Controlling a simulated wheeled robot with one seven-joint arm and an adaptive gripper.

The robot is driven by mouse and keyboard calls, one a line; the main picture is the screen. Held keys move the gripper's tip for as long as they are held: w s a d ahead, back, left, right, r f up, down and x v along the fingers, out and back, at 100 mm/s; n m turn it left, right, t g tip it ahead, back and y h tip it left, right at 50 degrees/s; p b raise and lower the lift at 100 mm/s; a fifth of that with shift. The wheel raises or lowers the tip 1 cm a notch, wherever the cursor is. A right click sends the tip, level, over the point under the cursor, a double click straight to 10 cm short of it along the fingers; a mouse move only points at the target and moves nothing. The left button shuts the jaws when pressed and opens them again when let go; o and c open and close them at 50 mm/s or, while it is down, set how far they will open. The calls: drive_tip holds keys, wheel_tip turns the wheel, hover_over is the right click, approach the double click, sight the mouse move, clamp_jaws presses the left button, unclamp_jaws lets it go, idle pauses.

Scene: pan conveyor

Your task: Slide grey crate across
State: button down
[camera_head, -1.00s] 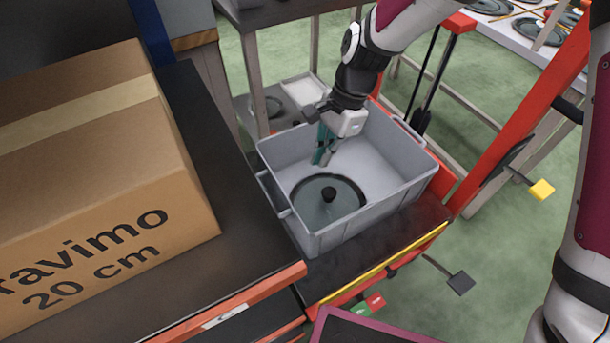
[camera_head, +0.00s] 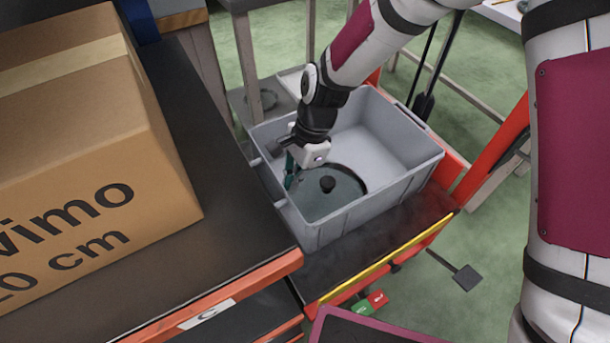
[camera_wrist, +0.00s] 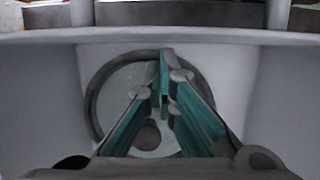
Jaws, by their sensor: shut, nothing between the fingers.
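The grey crate (camera_head: 393,200) stands on a dark platform with a red and yellow edge, right beside the black bench top. A round glass lid with a dark rim and black knob (camera_head: 327,184) lies inside it; the lid also shows in the wrist view (camera_wrist: 104,82). My gripper (camera_head: 289,180) reaches down inside the crate near its left wall, by the lid. In the wrist view my gripper (camera_wrist: 165,85) has its teal fingers closed together at the tips, with nothing between them. The wrist view also shows a crate wall (camera_wrist: 190,36) in front of the fingers. I cannot tell whether the fingers touch it.
A large cardboard box (camera_head: 90,160) sits on the black bench top (camera_head: 225,235) at left. A red post (camera_head: 500,150) rises right of the crate. A grey metal table leg (camera_head: 249,65) stands behind. Green and red buttons (camera_head: 370,303) sit below the platform's front edge.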

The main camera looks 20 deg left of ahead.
drive_tip(key=shift+s+a, duration=0.2)
drive_tip(key=shift+s, duration=0.05)
drive_tip(key=s+a+p, duration=0.2)
drive_tip(key=s+a, duration=0.5)
drive_tip(key=s, duration=0.1)
drive_tip(key=shift+s+a+p, duration=0.3)
drive_tip(key=shift+a+p, duration=0.05)
drive_tip(key=shift+p, duration=0.05)
